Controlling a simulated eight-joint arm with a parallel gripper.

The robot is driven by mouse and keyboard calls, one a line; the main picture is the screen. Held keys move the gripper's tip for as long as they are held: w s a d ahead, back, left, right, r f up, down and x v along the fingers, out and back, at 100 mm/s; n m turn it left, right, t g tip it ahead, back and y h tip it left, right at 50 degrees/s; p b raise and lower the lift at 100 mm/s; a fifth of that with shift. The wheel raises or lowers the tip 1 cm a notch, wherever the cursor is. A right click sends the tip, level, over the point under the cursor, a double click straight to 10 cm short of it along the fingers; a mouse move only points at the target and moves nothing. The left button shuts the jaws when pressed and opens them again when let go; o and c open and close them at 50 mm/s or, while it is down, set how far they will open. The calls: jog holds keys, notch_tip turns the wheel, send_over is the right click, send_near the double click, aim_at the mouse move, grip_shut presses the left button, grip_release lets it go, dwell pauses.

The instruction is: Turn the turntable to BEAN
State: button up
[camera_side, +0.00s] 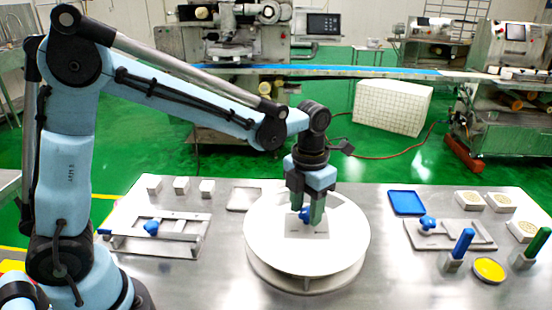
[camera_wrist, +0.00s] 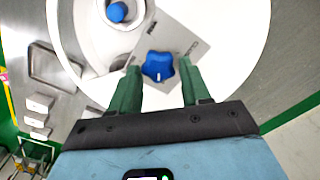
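The white round turntable (camera_side: 265,250) sits on the steel table. A blue lobed knob (camera_wrist: 158,66) is on a grey label plate (camera_wrist: 183,28) on top of it, with a small white mark on its near side. The plate's lettering is too small to read surely. My gripper (camera_side: 305,222) points down over the plate. In the wrist view its green fingers (camera_wrist: 160,76) stand on either side of the knob, with a narrow gap at each side, so it is open. The fingers partly hide the knob (camera_side: 304,214) in the side view.
A bracket with a blue knob (camera_side: 152,228) and several small white blocks (camera_side: 181,186) are at left. At right are a blue tray (camera_side: 406,202), another bracket (camera_side: 450,236), a yellow dish (camera_side: 489,270), and blue (camera_side: 463,243) and green (camera_side: 537,243) handles.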

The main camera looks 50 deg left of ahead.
jog(key=shift+o, duration=1.3)
jog(key=shift+r, duration=0.1)
notch_tip(320, 180, up, 12)
